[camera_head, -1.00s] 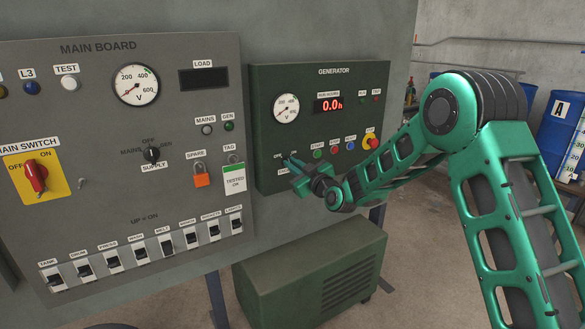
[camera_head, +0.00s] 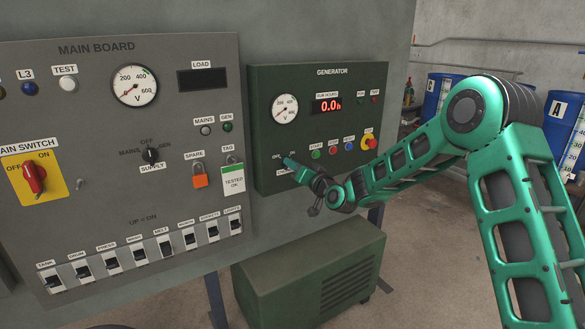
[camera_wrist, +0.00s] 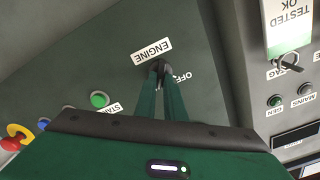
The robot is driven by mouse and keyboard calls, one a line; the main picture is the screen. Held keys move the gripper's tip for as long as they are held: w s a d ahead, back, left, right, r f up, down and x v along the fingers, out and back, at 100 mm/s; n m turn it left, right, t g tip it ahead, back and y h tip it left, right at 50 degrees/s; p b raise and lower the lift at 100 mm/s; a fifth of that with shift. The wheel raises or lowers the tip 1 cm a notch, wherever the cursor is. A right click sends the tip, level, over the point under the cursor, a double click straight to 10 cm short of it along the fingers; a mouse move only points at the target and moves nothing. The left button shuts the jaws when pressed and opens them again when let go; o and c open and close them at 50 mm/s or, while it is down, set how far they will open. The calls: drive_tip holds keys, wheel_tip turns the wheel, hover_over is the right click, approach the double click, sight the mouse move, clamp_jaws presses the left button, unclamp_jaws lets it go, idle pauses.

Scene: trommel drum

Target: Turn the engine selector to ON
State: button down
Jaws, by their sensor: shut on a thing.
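The green generator panel (camera_head: 330,84) hangs right of the grey main board. My gripper (camera_head: 287,163) reaches its lower left, at the engine selector, between the small OFF label (camera_head: 277,156) and the ON label (camera_head: 294,153). In the wrist view my green fingers (camera_wrist: 160,80) are shut on the dark engine selector knob (camera_wrist: 158,68). The ENGINE label (camera_wrist: 152,51) is beside the fingertips and the OFF label (camera_wrist: 182,77) is just right of them. The fingers cover most of the knob, so I cannot tell which way it points. The ON label is hidden in the wrist view.
A green START button (camera_head: 316,154), other buttons and a red emergency stop (camera_head: 370,141) sit right of the selector. The main board (camera_head: 110,100) carries a tag (camera_head: 233,179) and an orange padlock (camera_head: 200,180). A green cabinet (camera_head: 310,280) stands below.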

drive_tip(key=shift+w+d+m, duration=0.2)
drive_tip(key=shift+d+m, duration=0.2)
drive_tip(key=shift+m, duration=0.8)
drive_tip(key=c, duration=1.8)
unclamp_jaws()
drive_tip(key=shift+c, duration=0.2)
drive_tip(key=shift+a, duration=0.15)
drive_tip(key=shift+s+f, duration=0.1)
drive_tip(key=shift+s, duration=0.05)
drive_tip(key=v, duration=1)
drive_tip(key=shift+d, duration=0.3)
drive_tip(key=shift+s, duration=0.2)
